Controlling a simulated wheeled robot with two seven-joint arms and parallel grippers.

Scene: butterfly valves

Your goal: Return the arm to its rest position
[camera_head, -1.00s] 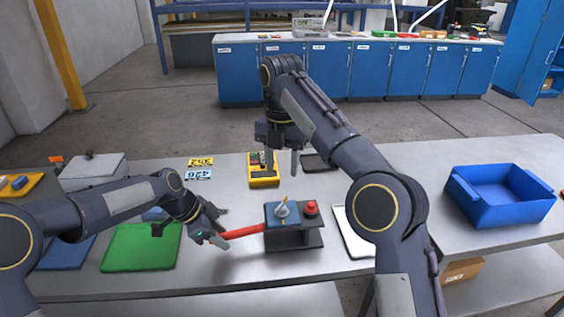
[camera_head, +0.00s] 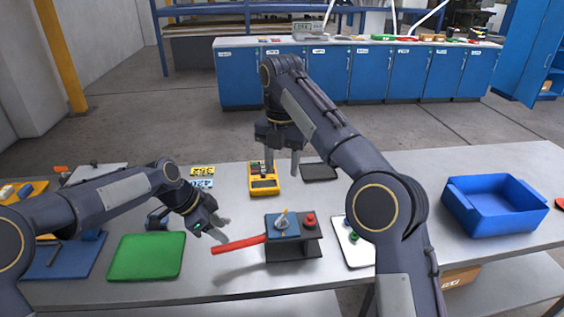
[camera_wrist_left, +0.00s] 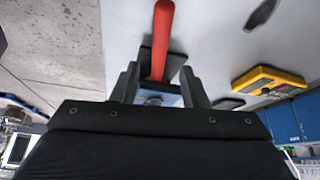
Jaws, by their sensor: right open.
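The butterfly valve (camera_head: 282,225) sits on a dark stand on the table, with its red lever (camera_head: 238,244) pointing left. My left gripper (camera_head: 222,229) is above and behind the lever's free end, with its fingers apart. In the left wrist view my left gripper (camera_wrist_left: 160,88) shows two spread fingers, and the red lever (camera_wrist_left: 162,40) appears beyond the gap between them, not clamped. My right gripper (camera_head: 283,160) hangs open and empty above the back of the table, near the yellow multimeter.
A green mat (camera_head: 146,257) and a blue mat (camera_head: 62,258) lie at the left. The yellow multimeter (camera_head: 263,180) is behind the valve. A red button (camera_head: 309,219) is on the stand. A blue bin (camera_head: 494,207) stands at the right, with bare table before it.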

